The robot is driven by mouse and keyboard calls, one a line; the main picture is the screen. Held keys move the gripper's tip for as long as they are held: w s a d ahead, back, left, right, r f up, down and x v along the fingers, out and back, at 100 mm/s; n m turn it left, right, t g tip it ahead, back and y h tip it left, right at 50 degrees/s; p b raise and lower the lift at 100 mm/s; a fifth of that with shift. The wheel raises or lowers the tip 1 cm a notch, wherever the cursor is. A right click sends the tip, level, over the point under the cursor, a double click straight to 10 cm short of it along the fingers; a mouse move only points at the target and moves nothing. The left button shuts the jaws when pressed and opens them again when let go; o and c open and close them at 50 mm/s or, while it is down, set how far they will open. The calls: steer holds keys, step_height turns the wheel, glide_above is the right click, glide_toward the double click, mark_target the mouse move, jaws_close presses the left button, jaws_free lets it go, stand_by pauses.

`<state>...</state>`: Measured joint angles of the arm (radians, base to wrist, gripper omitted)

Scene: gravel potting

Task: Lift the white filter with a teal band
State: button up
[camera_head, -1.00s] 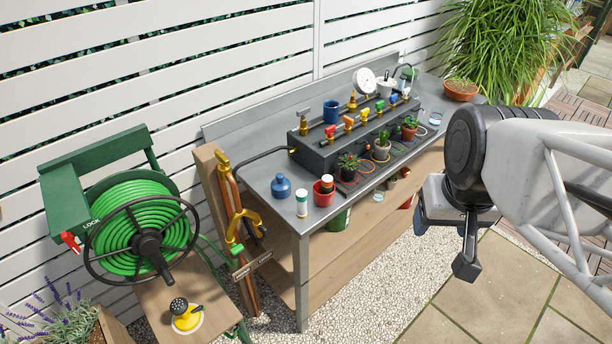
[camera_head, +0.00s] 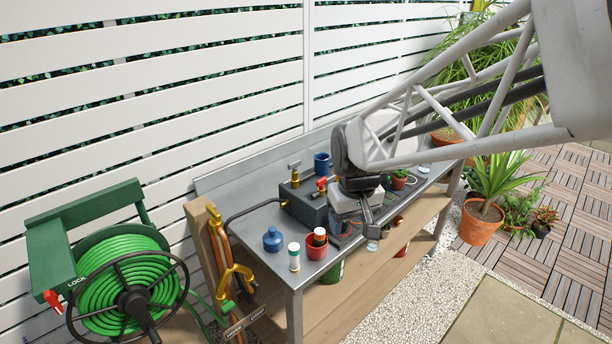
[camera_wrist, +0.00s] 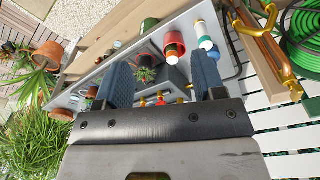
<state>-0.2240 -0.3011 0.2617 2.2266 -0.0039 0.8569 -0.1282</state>
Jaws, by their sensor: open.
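The white filter with a teal band (camera_head: 294,257) stands upright near the front left corner of the metal bench. It also shows in the wrist view (camera_wrist: 203,32), beyond the tip of the right-hand finger. My gripper (camera_head: 357,222) is above the bench, to the right of the filter and apart from it. In the wrist view my gripper (camera_wrist: 163,72) shows its two blue fingers spread wide, with no object held between them.
A red pot (camera_head: 317,252) holding a brown, white-banded item stands just right of the filter. A blue bottle (camera_head: 273,240) stands behind-left of it. The dark valve block (camera_head: 303,203) is behind. A green hose reel (camera_head: 125,285) is at left.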

mark_target(294, 246)
steer(key=w+a+f+n, duration=0.1)
steer(key=w+a+f, duration=0.2)
steer(key=a, duration=0.1)
steer(key=w+a+f+n, duration=0.1)
steer(key=w+a+f, duration=0.2)
steer(key=a+f, duration=0.1)
steer(key=w+a+f+n+g, duration=0.1)
steer(key=w+a+f, duration=0.2)
steer(key=a, duration=0.2)
steer(key=shift+w+f, duration=0.2)
steer(key=shift+f, duration=0.15)
steer(key=shift+f, duration=1.25)
steer(key=shift+f, duration=2.65)
jaws_close()
steer(key=shift+r, duration=0.15)
